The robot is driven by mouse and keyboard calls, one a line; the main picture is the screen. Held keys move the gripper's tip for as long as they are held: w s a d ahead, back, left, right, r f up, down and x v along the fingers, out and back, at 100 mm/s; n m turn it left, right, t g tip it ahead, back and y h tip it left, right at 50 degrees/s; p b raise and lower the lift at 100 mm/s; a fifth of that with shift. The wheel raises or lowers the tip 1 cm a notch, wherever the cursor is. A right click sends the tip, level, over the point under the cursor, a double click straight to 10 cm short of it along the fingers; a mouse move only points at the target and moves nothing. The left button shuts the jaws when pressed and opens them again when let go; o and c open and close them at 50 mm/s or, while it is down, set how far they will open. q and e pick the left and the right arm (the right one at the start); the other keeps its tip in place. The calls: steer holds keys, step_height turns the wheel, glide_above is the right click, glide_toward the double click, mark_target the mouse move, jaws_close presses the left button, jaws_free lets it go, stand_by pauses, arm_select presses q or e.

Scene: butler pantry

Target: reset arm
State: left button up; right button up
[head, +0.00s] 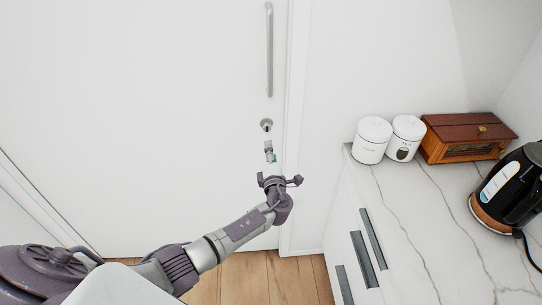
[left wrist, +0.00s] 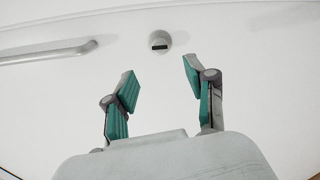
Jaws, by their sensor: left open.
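My left arm reaches in from the lower left in the head view, toward a white door. My left gripper (head: 270,158) is in front of the door, just below the round lock (head: 266,125). In the left wrist view the two teal-padded fingers of the left gripper (left wrist: 161,90) are spread apart with nothing between them. The lock (left wrist: 159,42) shows beyond the fingertips, apart from them. My right gripper is in neither view.
The white door (head: 150,100) has a vertical bar handle (head: 269,50). At right, a marble counter (head: 425,215) holds two white canisters (head: 372,140), a wooden bread box (head: 466,137) and a black kettle (head: 510,190). Grey drawer handles (head: 362,258) face the door. Wood floor (head: 270,280) lies below.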

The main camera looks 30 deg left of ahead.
arm_select(q)
steer(key=shift+s+d, duration=0.25)
steer(key=shift+s, duration=0.2)
steer(key=s+f+n+g+h+b, duration=0.1)
steer(key=s+f+n+g+h, duration=0.15)
steer(key=s+f+n, duration=0.7)
steer(key=s+d+f+n+g+h, duration=0.1)
steer(key=s+f+n+g, duration=0.35)
steer(key=f, duration=0.95)
steer(key=s+f+n+g+h+b, duration=0.15)
steer(key=s+f+n, duration=0.25)
steer(key=s+f, duration=0.65)
steer(key=s+d+f+n+g+h, duration=0.1)
steer(key=s+d+f+n+g, duration=0.1)
steer(key=s+f+n, duration=0.3)
steer(key=s+d+f+n+g+h+b, duration=0.1)
steer(key=s+f+n, duration=0.4)
steer(key=s+n, duration=0.6)
steer(key=s+d+f+n+g+h, duration=0.2)
steer(key=s+f+n, duration=0.4)
steer(key=s, duration=1.1)
steer(key=d+n, duration=0.1)
steer(key=n, duration=0.1)
steer(key=shift+n+g+h+b, duration=0.3)
steer(key=shift+n+g+b, duration=0.05)
steer(key=shift+n, duration=0.05)
